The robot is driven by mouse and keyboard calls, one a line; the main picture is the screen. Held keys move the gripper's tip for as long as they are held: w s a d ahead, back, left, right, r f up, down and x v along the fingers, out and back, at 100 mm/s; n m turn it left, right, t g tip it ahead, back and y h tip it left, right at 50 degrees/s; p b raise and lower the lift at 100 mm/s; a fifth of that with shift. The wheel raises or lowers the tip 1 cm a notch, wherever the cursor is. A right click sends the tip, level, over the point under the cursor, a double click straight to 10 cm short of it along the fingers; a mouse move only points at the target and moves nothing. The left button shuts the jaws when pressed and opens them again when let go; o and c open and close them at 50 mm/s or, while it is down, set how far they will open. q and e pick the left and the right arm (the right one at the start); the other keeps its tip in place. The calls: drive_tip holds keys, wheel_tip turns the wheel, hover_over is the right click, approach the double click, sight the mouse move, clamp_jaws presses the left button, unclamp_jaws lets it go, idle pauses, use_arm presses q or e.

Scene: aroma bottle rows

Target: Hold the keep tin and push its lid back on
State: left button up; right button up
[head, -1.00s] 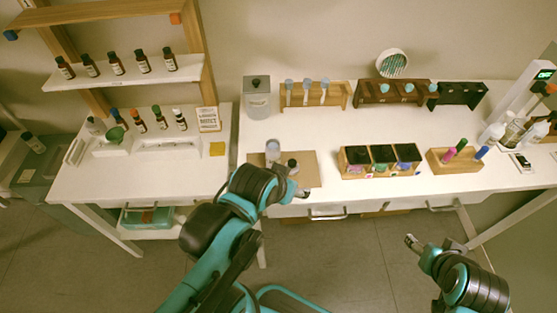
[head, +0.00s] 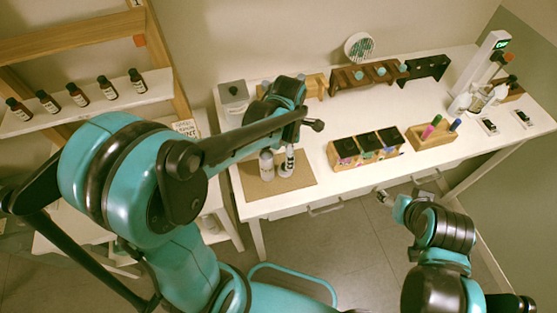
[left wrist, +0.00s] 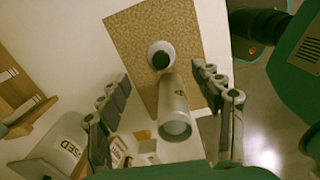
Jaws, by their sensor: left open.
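A pale silver cylinder (head: 266,165), which looks like the keep tin, stands on the brown mat (head: 250,188). It also shows in the left wrist view (left wrist: 173,100), with a pale round end. A small round piece with a dark top and white rim (left wrist: 160,55) is beside it on the mat; I cannot tell surely whether it is the lid. My left gripper (left wrist: 165,100) is open, its fingers spread on either side of the cylinder and apart from it. In the head view my left arm partly covers this spot. My right gripper (head: 388,197) is off the table's front edge, away from the mat.
A grey canister (head: 234,95) stands behind the mat; its side reads USED in the left wrist view (left wrist: 62,143). A wooden box with dark compartments (head: 365,148) and a marker holder (head: 432,134) are to the right. Racks line the back.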

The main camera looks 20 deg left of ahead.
use_arm(q)
drive_tip(key=shift+w+f+n, duration=0.25)
drive_tip(key=shift+f+n, duration=0.1)
drive_tip(key=shift+n, duration=0.35)
drive_tip(key=shift+f+b, duration=0.3)
drive_tip(key=shift+f, duration=1)
drive_tip(key=f, duration=0.1)
drive_tip(key=f+b, duration=0.1)
drive_tip(key=f, duration=0.1)
drive_tip(key=f+b, duration=0.1)
drive_tip(key=f, duration=0.1)
drive_tip(key=shift+s+a+f, duration=0.1)
drive_tip(key=shift+s+f, duration=0.05)
drive_tip(key=shift+s, duration=0.1)
drive_tip(key=c, duration=0.9)
